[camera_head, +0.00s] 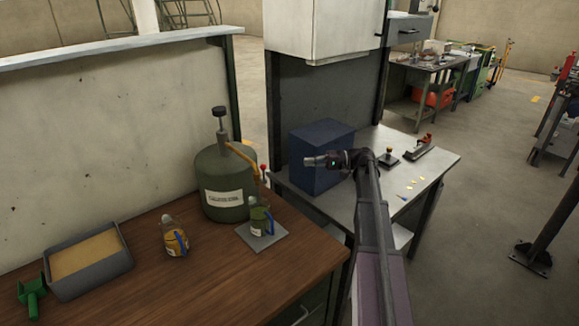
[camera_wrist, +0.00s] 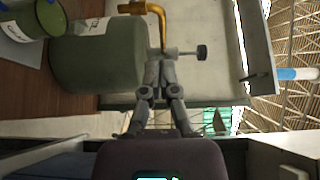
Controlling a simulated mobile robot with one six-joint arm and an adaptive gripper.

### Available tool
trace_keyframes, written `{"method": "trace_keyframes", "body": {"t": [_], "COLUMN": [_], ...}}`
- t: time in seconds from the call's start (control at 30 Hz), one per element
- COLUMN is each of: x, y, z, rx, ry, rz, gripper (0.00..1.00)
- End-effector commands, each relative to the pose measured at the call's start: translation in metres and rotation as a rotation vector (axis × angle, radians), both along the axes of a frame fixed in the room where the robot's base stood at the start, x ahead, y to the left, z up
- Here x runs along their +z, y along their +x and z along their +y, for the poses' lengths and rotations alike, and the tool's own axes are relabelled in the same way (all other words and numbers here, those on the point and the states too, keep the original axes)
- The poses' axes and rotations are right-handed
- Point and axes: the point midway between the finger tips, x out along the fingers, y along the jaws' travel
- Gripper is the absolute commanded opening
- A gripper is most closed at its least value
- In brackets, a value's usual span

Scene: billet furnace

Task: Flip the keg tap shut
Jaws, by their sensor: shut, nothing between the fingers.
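A green keg (camera_head: 214,165) with a white label stands on the brown wooden bench, with a black-knobbed pump (camera_head: 219,120) on top. Its brass spout (camera_head: 240,155) reaches right and down to a tap with a small red knob (camera_head: 263,168). The keg (camera_wrist: 95,62) and spout (camera_wrist: 157,20) show sideways in the wrist view; the red knob does not. My gripper (camera_head: 308,161) is shut and empty, right of the tap and apart from it, in front of the blue box. In the wrist view my gripper (camera_wrist: 161,66) overlaps the pump in the picture.
A green mug (camera_head: 259,220) stands on a grey plate (camera_head: 270,238) below the tap. A blue box (camera_head: 318,181) stands on the grey table behind my gripper.

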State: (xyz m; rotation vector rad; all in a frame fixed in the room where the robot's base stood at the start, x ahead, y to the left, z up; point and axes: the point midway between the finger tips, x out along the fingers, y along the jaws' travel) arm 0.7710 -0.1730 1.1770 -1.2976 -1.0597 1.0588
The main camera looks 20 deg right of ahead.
Motion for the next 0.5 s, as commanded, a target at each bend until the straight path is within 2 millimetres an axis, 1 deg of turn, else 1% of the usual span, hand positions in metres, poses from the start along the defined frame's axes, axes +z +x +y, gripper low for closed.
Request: {"method": "trace_keyframes", "body": {"t": [0.17, 0.27, 0.5], "x": [0.0, 0.0, 0.0], "y": [0.002, 0.003, 0.01], "z": [0.012, 0.023, 0.056], "rx": [0.001, 0.003, 0.002], "ry": [0.0, 0.0, -0.001], "rz": [0.0, 0.0, 0.0], "gripper": [0.0, 0.0, 0.0]}}
